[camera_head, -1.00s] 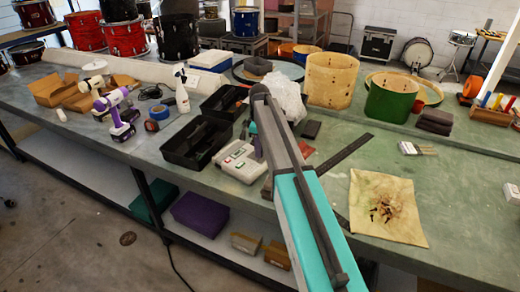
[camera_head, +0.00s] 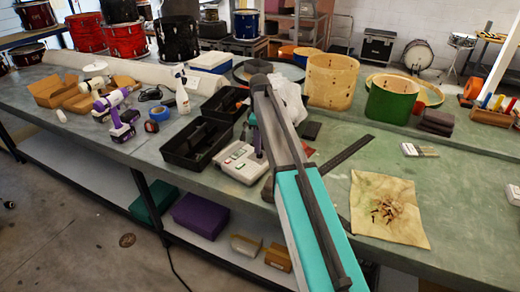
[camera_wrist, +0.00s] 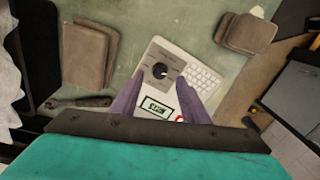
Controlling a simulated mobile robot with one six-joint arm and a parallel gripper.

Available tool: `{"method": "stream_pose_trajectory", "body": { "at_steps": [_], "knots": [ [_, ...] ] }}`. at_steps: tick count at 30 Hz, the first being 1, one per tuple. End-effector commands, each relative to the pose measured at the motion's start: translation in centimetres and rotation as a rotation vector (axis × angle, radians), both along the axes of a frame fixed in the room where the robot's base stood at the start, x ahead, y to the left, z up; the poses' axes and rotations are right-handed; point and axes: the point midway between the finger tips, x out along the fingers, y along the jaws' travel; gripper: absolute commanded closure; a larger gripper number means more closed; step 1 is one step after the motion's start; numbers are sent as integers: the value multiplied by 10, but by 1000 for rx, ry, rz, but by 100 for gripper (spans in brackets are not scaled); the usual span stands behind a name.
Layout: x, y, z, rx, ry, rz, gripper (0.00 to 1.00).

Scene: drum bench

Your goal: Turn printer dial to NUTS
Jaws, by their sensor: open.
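The printer (camera_head: 238,163) is a white device near the front edge of the bench, and it also shows in the wrist view (camera_wrist: 205,73). Its dial (camera_wrist: 160,70) is a small black round knob on a grey panel, with a light pointer mark. The setting the pointer is at is too small to read. A green-framed label (camera_wrist: 156,105) on the printer appears to read NUTS, upside down. My gripper (camera_wrist: 160,92) is open and empty over the printer, its two purple fingers apart below the dial in the picture. In the head view my arm partly covers the printer's right side.
Black open trays (camera_head: 197,142) stand left of the printer. A dark flat ruler (camera_head: 347,155) lies to its right. Brown blocks (camera_wrist: 88,53) and a wrench (camera_wrist: 75,103) lie near it in the wrist view. A tan sheet (camera_head: 388,225) with scraps lies further right.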

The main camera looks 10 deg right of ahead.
Motion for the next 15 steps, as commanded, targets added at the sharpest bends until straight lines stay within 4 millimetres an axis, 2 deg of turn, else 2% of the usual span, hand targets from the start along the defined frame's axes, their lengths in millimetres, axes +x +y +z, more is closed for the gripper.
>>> {"method": "stream_pose_trajectory", "body": {
  "at_steps": [15],
  "knots": [
    [1, 0, 71, 0, -1, 0, 59]
  ]
}}
